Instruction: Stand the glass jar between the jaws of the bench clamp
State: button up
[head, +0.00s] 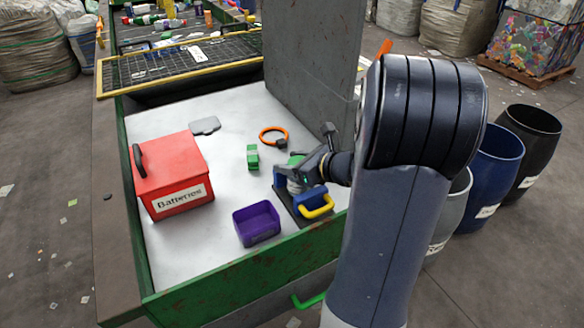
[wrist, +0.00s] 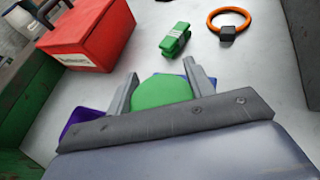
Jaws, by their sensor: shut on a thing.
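The glass jar (head: 294,187) has a green lid, which fills the space between my fingers in the wrist view (wrist: 160,91). My gripper (head: 300,173) is shut on the jar, which looks upright. The bench clamp (head: 316,204) has blue jaws, a yellow handle and a dark base plate. The jar is at the clamp, with blue jaw parts showing on both sides of it in the head view. A blue part of the clamp also shows beside the lid in the wrist view (wrist: 208,84). My gripper hides part of the jar, and I cannot tell whether its bottom touches the base.
A purple bin (head: 256,223) stands left of the clamp. A red Batteries box (head: 172,178) is further left. A green block (head: 252,157) and an orange ring (head: 273,131) lie behind. A grey panel (head: 312,65) rises at the back. The white surface between them is clear.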

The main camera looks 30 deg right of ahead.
jog(key=shift+f, duration=0.6)
jog(key=shift+f, duration=0.1)
jog(key=o, duration=1.1)
jog(key=shift+c, duration=0.2)
jog(key=v, duration=1.2)
jog(key=shift+p, duration=0.3)
